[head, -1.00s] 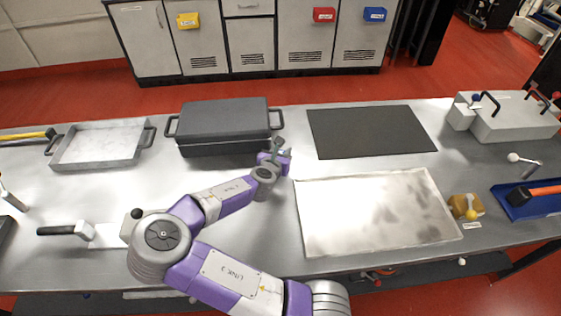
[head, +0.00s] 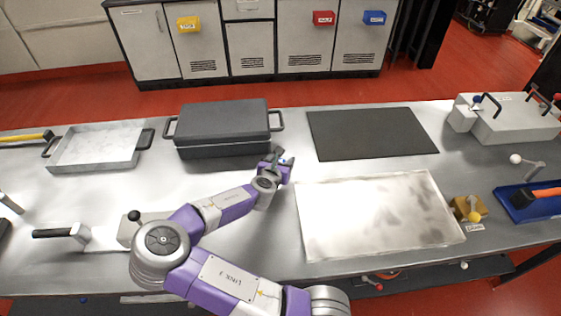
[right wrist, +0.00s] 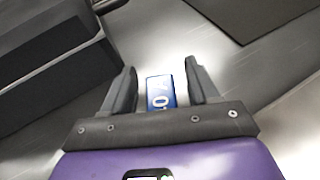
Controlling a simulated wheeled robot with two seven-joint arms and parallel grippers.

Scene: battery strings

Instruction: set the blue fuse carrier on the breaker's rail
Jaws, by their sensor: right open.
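A small blue block with white print (right wrist: 160,92), which looks like the blue fuse carrier, lies between the fingers of my right gripper (right wrist: 161,66) in the right wrist view. Gaps show on both sides of it, so the open jaws do not grip it. In the head view my right gripper (head: 281,160) is low over the table, just right of the dark case; the carrier is mostly hidden there. A grey housing with black handles (head: 515,117) stands at the far right; I cannot tell whether it is the breaker, and I cannot make out a rail. My left gripper is not in view.
The dark lidded case (head: 225,128) stands close left of my right gripper. A black mat (head: 370,132) and a stained metal sheet (head: 380,212) lie to the right. A pale tray (head: 98,147) is at left. A yellow block (head: 468,208) and blue tray (head: 520,211) are at right.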

